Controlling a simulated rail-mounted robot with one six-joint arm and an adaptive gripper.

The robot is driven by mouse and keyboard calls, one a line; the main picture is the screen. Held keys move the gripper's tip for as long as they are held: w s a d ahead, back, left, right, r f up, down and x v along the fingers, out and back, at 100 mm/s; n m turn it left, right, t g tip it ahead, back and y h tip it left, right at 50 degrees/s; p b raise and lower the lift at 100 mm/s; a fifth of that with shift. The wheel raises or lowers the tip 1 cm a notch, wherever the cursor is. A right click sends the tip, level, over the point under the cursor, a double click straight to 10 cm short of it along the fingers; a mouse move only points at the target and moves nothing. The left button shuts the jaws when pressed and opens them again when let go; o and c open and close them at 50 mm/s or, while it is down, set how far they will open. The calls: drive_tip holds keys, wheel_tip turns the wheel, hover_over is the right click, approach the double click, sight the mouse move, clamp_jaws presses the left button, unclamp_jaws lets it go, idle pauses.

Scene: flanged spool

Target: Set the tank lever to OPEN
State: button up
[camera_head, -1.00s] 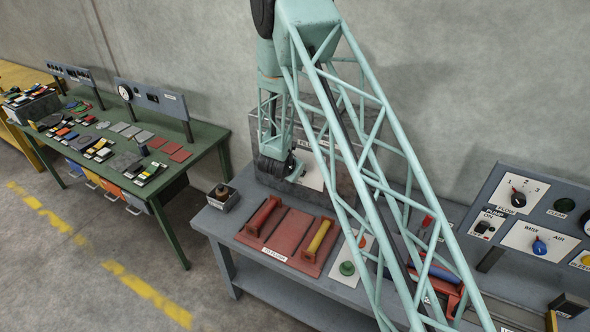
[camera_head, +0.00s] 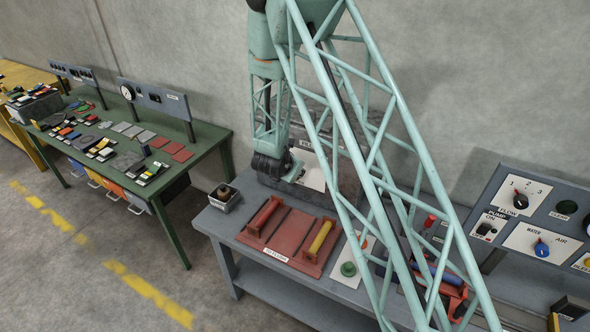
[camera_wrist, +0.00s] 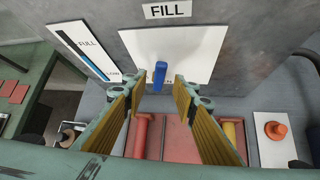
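The grey tank (camera_wrist: 235,40) has a white plate (camera_wrist: 195,45) on its front, under a FILL label. A short blue lever (camera_wrist: 160,74) stands out from the plate and looks roughly upright in the wrist view. I cannot read any OPEN mark. My gripper (camera_wrist: 160,92) is open, with its yellow-lined fingers to the left and right of the lever and visible gaps on both sides. In the head view my gripper (camera_head: 292,170) is close to the tank's front plate (camera_head: 312,171), and the lever is hidden there.
A FULL/LOW gauge (camera_wrist: 85,48) is left of the plate. Below is a red cradle (camera_head: 288,234) with red and yellow handles. A white panel with an orange button (camera_wrist: 275,130) stands to the right. A small box (camera_head: 224,198) sits at the bench's left end.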

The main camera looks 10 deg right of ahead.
drive_tip(key=shift+v, duration=2.25)
drive_tip(key=shift+c, duration=0.2)
